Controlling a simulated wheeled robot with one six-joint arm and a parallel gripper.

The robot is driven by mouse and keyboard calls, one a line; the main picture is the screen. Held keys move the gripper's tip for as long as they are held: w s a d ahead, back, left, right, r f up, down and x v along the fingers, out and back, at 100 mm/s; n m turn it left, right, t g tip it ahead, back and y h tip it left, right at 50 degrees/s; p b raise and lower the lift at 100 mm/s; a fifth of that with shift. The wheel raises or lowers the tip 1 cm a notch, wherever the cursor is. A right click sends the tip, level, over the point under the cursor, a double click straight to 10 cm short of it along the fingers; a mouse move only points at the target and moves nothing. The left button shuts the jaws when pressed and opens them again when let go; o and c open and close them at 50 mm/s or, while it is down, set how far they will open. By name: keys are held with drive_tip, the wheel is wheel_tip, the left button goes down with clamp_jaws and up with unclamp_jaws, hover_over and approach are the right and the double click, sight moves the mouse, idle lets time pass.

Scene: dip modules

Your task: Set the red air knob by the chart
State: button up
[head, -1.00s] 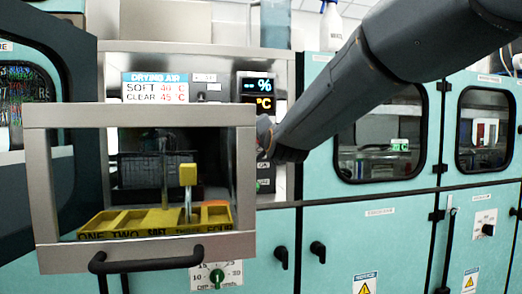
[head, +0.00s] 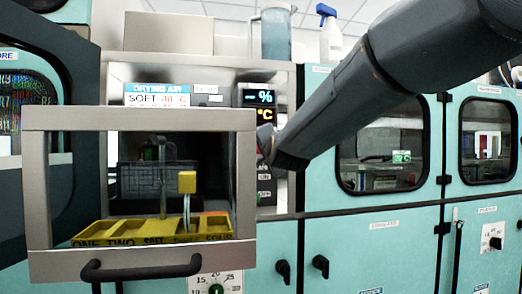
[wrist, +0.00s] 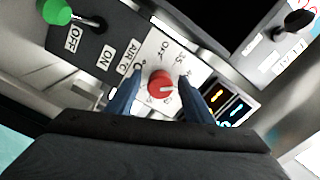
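The red air knob (wrist: 160,84) sits on a white dial plate marked "AIR °C" in the wrist view. A pale pointer mark on it points to the picture's right. My gripper (wrist: 158,76) has its two blue fingers apart, one on each side of the knob. A gap shows beside it; I cannot tell whether either finger touches.
The metal-framed door (head: 140,119) stands in front of the panel, with a yellow tray (head: 88,240) seen through it. A green knob (wrist: 57,11) with OFF/ON labels and a black knob (wrist: 299,20) flank the red knob. A lit display (wrist: 226,106) is beside it.

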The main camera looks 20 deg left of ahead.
drive_tip(key=b+v, duration=0.1)
drive_tip(key=v, duration=0.6)
drive_tip(key=shift+s+d, duration=0.2)
drive_tip(key=shift+s, duration=0.15)
idle(0.4)
